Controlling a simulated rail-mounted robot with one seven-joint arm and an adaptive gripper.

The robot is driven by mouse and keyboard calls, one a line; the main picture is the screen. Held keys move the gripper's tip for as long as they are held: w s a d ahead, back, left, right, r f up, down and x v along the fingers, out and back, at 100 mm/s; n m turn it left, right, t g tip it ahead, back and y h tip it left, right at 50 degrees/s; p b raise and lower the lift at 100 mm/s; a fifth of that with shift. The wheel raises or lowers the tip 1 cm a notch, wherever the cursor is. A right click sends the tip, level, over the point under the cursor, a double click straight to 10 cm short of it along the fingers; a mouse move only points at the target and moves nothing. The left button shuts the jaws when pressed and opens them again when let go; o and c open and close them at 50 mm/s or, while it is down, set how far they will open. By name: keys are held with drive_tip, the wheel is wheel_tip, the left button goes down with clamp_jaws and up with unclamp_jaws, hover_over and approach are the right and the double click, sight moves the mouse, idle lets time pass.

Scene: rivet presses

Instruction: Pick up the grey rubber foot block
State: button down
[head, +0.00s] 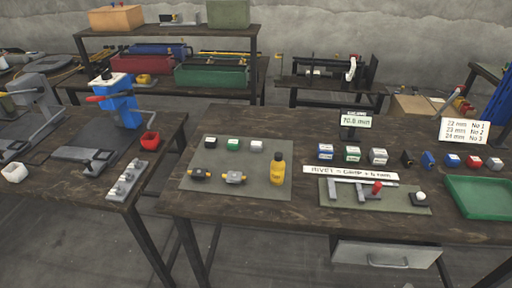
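Small blocks stand in a row on the grey-green mat (205,183): a black block (210,142), a green block (233,144) and a light grey block (257,146) at the right. A second row on the right of the table has a black block (407,159), a blue block (429,160), a red block (474,161) and a grey block (495,164) at its right end. I cannot tell from this view which grey piece is the rubber foot block. My gripper is not in view.
A yellow bottle (277,169) and two small metal parts with yellow ends share the mat. Labelled boxes (352,154), a printed strip (350,175) and a green tray (480,198) lie to the right. A blue press (122,106) stands on the left table, across a gap.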

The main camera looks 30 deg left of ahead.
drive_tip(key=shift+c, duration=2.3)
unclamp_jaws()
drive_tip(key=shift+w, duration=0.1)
